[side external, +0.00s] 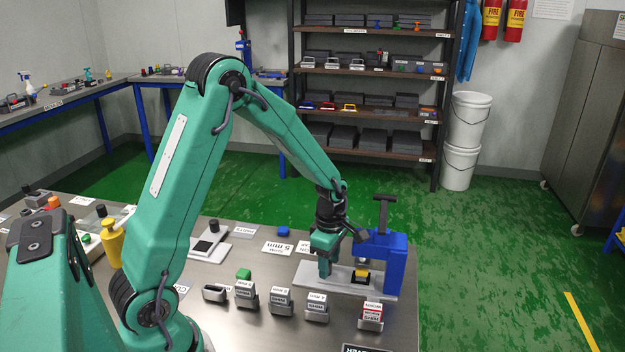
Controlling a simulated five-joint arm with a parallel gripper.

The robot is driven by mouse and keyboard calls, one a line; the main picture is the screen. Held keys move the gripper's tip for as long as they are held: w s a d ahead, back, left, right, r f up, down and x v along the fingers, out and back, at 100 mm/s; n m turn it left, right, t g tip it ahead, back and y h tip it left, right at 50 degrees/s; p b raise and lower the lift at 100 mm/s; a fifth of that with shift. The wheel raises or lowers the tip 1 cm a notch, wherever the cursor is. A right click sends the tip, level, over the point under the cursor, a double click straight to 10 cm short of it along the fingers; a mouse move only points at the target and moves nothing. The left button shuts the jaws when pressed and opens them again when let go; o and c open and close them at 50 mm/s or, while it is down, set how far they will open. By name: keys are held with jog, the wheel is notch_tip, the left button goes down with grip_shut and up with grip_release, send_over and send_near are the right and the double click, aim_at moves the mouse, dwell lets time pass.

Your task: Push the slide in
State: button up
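A blue fixture (389,262) with a black T-shaped handle on top stands on a light grey plate (312,278) at the table's right side. A small yellow piece (362,272) with dark parts around it sits low at the fixture's left. I cannot tell for certain which part is the slide. My gripper (325,274) points down over the plate, just left of the yellow piece, with a gap showing between them. Only one green finger shows clearly; the other is hidden or merged with it. Nothing is visibly held. Whether the fingertip touches the plate is unclear.
A row of grey holders with labelled blocks (280,299) stands in front of the plate. A green block (244,274) and a blue block (283,232) are nearby. A yellow bottle (112,243) stands at left. The floor right of the table is clear.

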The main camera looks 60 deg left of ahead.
jog(key=shift+s+a, duration=0.1)
jog(key=shift+r, duration=3.9)
jog(key=shift+s+r, duration=0.1)
jog(key=shift+r, duration=0.1)
jog(key=s+d+r+m+t, duration=0.2)
jog(key=s+r+m, duration=0.5)
jog(key=m, duration=0.5)
jog(key=s+d+r+m+t, duration=0.3)
jog(key=s+d+r+m, duration=0.2)
jog(key=s+m, duration=0.5)
jog(key=shift+r+m+t, duration=0.3)
jog(key=shift+r+m, duration=0.6)
jog(key=shift+m, duration=0.1)
